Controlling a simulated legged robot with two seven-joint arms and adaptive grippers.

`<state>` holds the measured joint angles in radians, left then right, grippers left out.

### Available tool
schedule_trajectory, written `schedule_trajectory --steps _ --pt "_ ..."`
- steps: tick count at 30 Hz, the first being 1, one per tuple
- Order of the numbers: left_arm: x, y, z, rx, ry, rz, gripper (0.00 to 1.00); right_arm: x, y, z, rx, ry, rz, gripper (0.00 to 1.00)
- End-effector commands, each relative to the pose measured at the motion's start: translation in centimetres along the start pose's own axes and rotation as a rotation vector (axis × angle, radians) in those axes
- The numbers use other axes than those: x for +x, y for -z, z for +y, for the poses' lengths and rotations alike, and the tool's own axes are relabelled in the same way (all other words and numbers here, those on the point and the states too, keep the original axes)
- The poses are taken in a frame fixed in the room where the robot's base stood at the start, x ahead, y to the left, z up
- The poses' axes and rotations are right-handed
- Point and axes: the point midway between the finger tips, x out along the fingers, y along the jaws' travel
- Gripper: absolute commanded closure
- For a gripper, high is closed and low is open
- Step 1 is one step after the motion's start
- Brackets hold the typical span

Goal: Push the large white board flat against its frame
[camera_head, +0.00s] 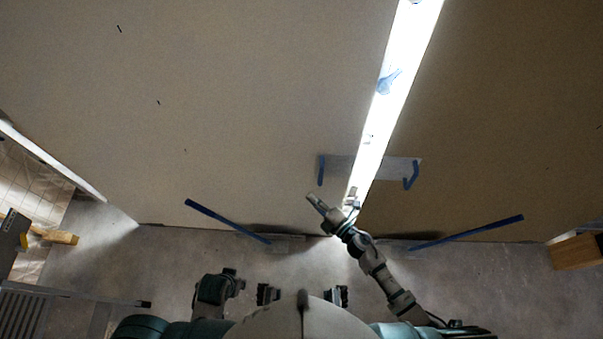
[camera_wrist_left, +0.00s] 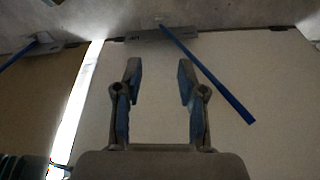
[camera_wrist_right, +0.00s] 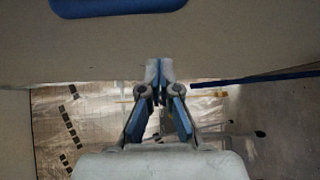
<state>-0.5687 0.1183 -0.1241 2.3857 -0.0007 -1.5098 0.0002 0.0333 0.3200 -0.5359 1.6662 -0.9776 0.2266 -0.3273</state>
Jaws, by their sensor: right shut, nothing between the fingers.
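A large pale board (camera_head: 230,110) fills the left and middle of the head view. A bright lit gap (camera_head: 385,100) runs along its right edge, with a darker brown panel (camera_head: 500,120) beyond. My right gripper, shut and empty in the right wrist view (camera_wrist_right: 160,75), is near the gap's lower end in the head view. Its fingertips are in front of a pale panel surface (camera_wrist_right: 100,50); contact cannot be told. My left gripper (camera_wrist_left: 158,75) is open and empty, facing a pale board face (camera_wrist_left: 250,80) with the bright gap to its left.
Blue bars stick out near the lower board edges, left (camera_head: 228,220) and right (camera_head: 466,232). A metal plate with blue handles (camera_head: 395,168) spans the gap. A wooden block (camera_head: 577,251) is at the right. Bare concrete floor (camera_head: 130,265) lies at the lower left.

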Motion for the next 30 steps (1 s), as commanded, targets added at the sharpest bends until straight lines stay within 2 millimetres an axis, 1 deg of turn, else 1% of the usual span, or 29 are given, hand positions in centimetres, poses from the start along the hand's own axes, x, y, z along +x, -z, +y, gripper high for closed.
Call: schedule_trajectory --steps 1,6,9,12,16,19,30 --pt "-0.1 0.0 0.0 0.0 0.0 0.001 0.6 1.3 -0.1 0.0 0.0 -0.002 -0.001 1.0" --pt "-0.9 0.0 0.0 -0.001 0.0 0.003 0.6 5.0 -0.1 -0.1 0.002 -0.001 -0.001 1.0" --pt "-1.7 0.0 0.0 -0.001 0.0 0.009 0.6 6.8 -0.3 -0.1 0.001 0.0 -0.003 1.0" --pt "-1.8 0.6 0.1 0.0 -0.002 0.042 0.6 7.8 -1.6 -0.2 0.001 0.002 -0.003 1.0" --pt "-1.6 1.8 0.2 0.002 -0.005 0.097 0.6 8.7 -2.5 -0.2 0.003 0.002 -0.004 1.0" --pt "-1.5 2.3 0.3 0.003 -0.006 0.12 0.6 9.0 -2.8 -0.1 0.002 0.001 -0.003 1.0" --pt "-1.4 2.6 0.3 0.003 -0.006 0.129 0.6 9.1 -3.0 -0.1 0.003 0.001 -0.003 1.0"
